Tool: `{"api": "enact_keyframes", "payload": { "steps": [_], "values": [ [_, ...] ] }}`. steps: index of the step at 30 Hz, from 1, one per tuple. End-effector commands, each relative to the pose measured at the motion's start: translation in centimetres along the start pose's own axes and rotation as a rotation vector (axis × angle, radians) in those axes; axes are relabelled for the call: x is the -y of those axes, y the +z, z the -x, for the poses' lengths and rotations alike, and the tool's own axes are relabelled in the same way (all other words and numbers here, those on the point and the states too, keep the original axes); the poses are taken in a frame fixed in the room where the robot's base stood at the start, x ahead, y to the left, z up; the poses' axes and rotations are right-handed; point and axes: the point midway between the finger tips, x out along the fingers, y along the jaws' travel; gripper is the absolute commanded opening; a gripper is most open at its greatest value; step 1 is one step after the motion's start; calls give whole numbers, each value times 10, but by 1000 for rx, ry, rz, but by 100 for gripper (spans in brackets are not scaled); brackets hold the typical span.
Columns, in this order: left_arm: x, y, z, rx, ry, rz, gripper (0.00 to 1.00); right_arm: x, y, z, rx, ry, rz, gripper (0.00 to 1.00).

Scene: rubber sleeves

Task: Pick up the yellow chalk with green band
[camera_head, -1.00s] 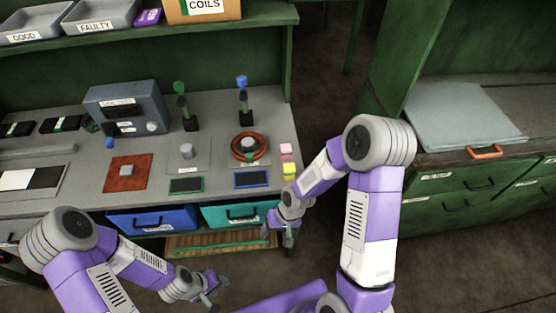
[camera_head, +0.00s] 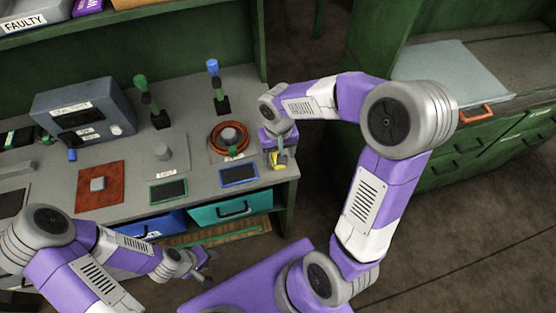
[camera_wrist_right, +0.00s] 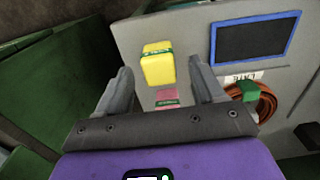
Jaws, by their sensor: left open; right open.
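The yellow chalk with a green band (camera_wrist_right: 158,66) stands on the grey bench top near its edge. In the right wrist view it lies between and just beyond the fingertips of my open right gripper (camera_wrist_right: 160,82). Nothing shows between the fingers touching it. A pink chalk with a green band (camera_wrist_right: 166,98) is next to it, partly hidden behind my gripper body. In the head view my right gripper (camera_head: 282,155) is over the right end of the bench, with the yellow chalk (camera_head: 278,165) partly hidden by it. My left gripper (camera_head: 207,268) is open and empty in front of the bench.
A blue-framed dark panel (camera_wrist_right: 255,38) and a coil of orange cable (camera_wrist_right: 264,100) lie beside the chalks. A blue-topped post (camera_head: 217,88) stands behind the coil. An open teal drawer (camera_head: 230,208) sticks out below the bench. Right of the bench is a floor gap.

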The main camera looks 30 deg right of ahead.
Motion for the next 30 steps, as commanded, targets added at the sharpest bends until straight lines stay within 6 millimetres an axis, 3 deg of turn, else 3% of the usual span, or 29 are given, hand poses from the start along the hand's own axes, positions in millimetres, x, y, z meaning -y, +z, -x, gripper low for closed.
{"api": "enact_keyframes", "payload": {
  "steps": [1,5,13,24,30],
  "values": [
    [2,0,-6,0,0,0,43,-1,0,-12,4,0,-1,68],
    [5,-1,-12,0,0,0,43,-1,0,-30,3,1,2,68],
    [4,-1,-11,0,0,0,43,-1,0,-32,1,-1,1,67],
    [4,-1,-11,0,0,0,43,-1,0,-31,0,-1,1,11],
    [4,-1,-11,0,0,0,43,-1,0,-31,0,-1,1,11]
  ]
}}
